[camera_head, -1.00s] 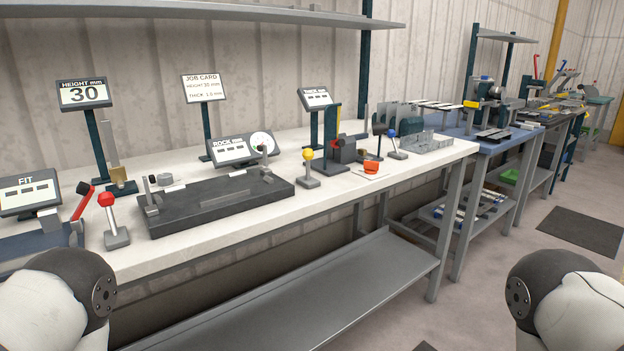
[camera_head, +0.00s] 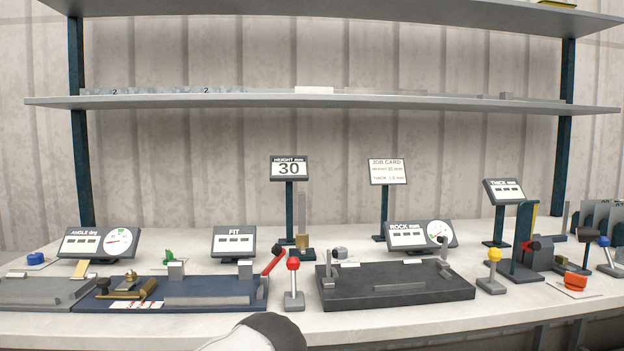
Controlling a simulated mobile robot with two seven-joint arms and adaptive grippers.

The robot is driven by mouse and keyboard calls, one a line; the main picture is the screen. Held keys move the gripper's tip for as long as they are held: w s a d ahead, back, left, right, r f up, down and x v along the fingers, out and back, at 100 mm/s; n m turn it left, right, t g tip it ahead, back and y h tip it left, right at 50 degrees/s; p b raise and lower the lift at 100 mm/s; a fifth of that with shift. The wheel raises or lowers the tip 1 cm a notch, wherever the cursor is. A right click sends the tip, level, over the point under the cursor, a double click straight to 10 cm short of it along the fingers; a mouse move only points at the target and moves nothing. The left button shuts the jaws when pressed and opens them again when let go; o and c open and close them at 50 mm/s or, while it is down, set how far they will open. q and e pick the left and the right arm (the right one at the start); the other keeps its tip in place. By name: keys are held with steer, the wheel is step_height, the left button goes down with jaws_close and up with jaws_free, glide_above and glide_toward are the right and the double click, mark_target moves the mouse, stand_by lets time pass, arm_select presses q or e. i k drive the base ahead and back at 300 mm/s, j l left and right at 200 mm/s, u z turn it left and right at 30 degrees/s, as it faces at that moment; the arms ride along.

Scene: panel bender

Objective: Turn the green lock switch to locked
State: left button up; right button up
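A small green switch-like part (camera_head: 169,257) stands at the back edge of the blue fixture (camera_head: 200,291), left of the FIT display (camera_head: 234,241). It is the only green control I can make out, and it is too small to tell which way it is turned. Neither gripper shows in the head view. Only a rounded white and dark link of my own arm shows at the bottom edge, well in front of the fixture.
A red-knobbed lever (camera_head: 293,280) and a red handle (camera_head: 273,259) stand right of the blue fixture. A black fixture (camera_head: 395,292) is further right. A yellow-knobbed lever (camera_head: 493,270) stands beyond it. A shelf (camera_head: 330,99) spans above. The bench front strip (camera_head: 400,318) is clear.

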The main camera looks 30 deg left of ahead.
mark_target(169, 255)
steer(key=u, duration=1.85)
steer(key=j+z, duration=0.55)
steer(key=k+j, duration=0.05)
